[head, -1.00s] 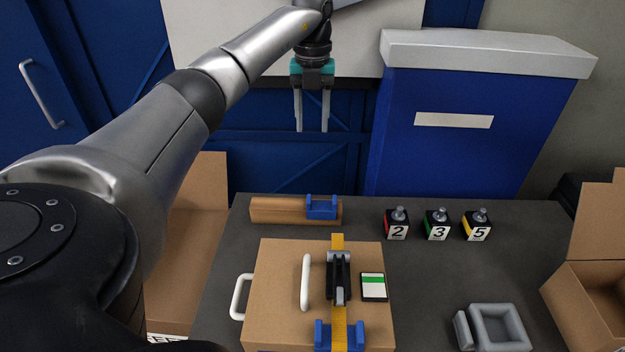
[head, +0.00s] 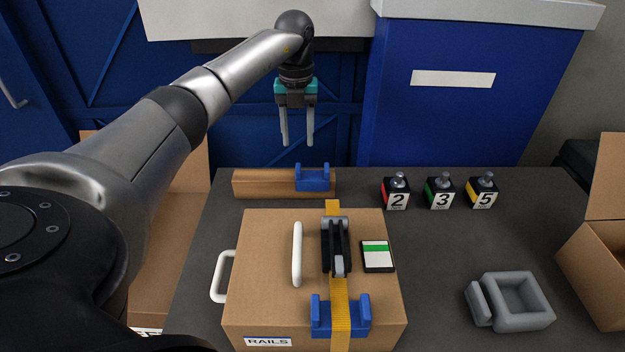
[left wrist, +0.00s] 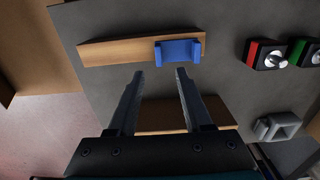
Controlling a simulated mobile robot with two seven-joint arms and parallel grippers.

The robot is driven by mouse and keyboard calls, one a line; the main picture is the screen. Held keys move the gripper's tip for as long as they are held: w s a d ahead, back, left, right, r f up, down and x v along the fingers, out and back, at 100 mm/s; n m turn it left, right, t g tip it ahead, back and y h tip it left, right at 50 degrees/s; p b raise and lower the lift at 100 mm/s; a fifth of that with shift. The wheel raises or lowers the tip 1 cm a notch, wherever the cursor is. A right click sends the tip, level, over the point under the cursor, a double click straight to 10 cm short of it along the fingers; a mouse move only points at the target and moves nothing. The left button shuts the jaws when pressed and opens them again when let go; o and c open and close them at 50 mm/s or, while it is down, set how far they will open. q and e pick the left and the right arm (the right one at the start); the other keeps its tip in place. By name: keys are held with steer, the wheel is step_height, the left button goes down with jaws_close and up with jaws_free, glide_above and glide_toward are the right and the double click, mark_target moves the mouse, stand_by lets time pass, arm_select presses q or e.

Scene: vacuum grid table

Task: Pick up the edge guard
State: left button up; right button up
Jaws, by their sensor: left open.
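A blue edge guard (head: 313,178) sits on the right part of a wooden block (head: 262,184) at the back of the table. A second blue guard (head: 341,316) sits on the front edge of the cardboard box (head: 262,290), over the yellow strap (head: 332,208). My left gripper (head: 297,144) is open and empty, pointing down above the wooden block's guard in the head view. In the left wrist view, the guard on the block (left wrist: 180,52) lies beyond the open fingertips (left wrist: 160,72), slightly right of centre. My right gripper is not in view.
A black buckle (head: 336,247), a white handle (head: 297,254) and a green-white card (head: 377,256) are on the box. Numbered weights (head: 440,192) stand back right. A grey tray (head: 512,302) is front right, near an open carton (head: 600,250). The table between is clear.

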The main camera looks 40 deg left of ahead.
mark_target(298, 168)
arm_select(q)
step_height(298, 168, down, 3)
steer(key=shift+r, duration=0.1)
steer(key=shift+f+b, duration=0.3)
steer(key=shift+f, duration=0.25)
steer(key=f, duration=0.3)
steer(key=f+b, duration=0.1)
steer(key=shift+s+f, duration=0.2)
steer(key=shift+s, duration=0.05)
steer(key=shift+f, duration=0.25)
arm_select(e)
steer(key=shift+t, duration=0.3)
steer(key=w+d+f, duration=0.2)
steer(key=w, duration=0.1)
arm_select(q)
steer(key=shift+c, duration=0.2)
jaws_close()
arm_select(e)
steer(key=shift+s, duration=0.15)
